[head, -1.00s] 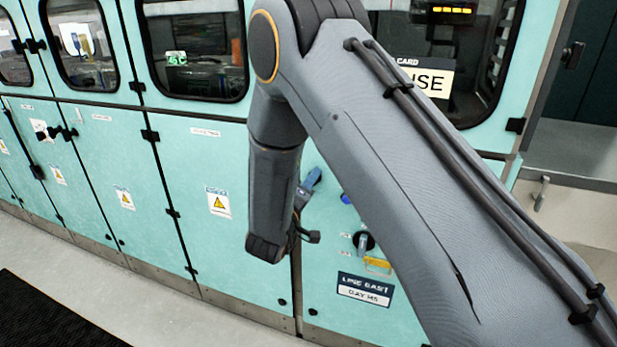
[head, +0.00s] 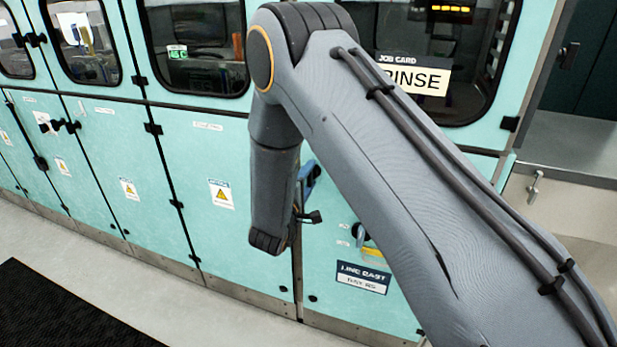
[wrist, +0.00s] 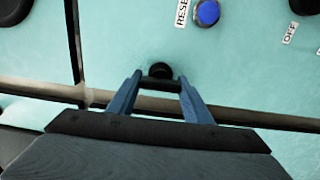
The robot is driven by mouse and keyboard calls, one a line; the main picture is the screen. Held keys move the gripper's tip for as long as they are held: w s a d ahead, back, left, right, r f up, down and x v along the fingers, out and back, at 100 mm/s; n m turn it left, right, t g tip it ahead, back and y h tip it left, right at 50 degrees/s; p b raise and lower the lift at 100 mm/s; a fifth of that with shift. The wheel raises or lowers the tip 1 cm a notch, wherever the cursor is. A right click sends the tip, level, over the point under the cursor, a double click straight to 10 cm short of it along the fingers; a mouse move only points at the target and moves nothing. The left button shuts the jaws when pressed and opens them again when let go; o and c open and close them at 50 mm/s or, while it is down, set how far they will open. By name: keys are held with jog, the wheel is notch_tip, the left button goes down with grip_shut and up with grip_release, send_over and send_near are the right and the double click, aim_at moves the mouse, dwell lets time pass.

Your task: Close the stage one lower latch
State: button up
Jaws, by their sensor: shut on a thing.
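My gripper (wrist: 158,98) is in the wrist view, its two blue fingers on either side of a dark latch handle (wrist: 160,86). The fingers are shut on it, close to the teal panel. A round black knob or pivot (wrist: 160,70) shows just beyond the fingertips. A dark door seam runs across the view behind the fingers. In the head view a blue part of my gripper (head: 308,172) shows beside my hanging forearm, against the right lower door. My arm hides most of the latch there, so its exact angle is hard to tell.
A yellow-marked switch (head: 370,245) sits above the line sign (head: 362,277). Grey floor in front is clear beside a black mat (head: 60,310).

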jog(key=shift+a, duration=0.1)
jog(key=o, duration=1.1)
jog(key=shift+c, duration=0.2)
jog(key=b+v, duration=0.1)
jog(key=v, duration=0.6)
jog(key=shift+s+b, duration=0.35)
jog(key=shift+b, duration=0.05)
jog(key=shift+a, duration=0.15)
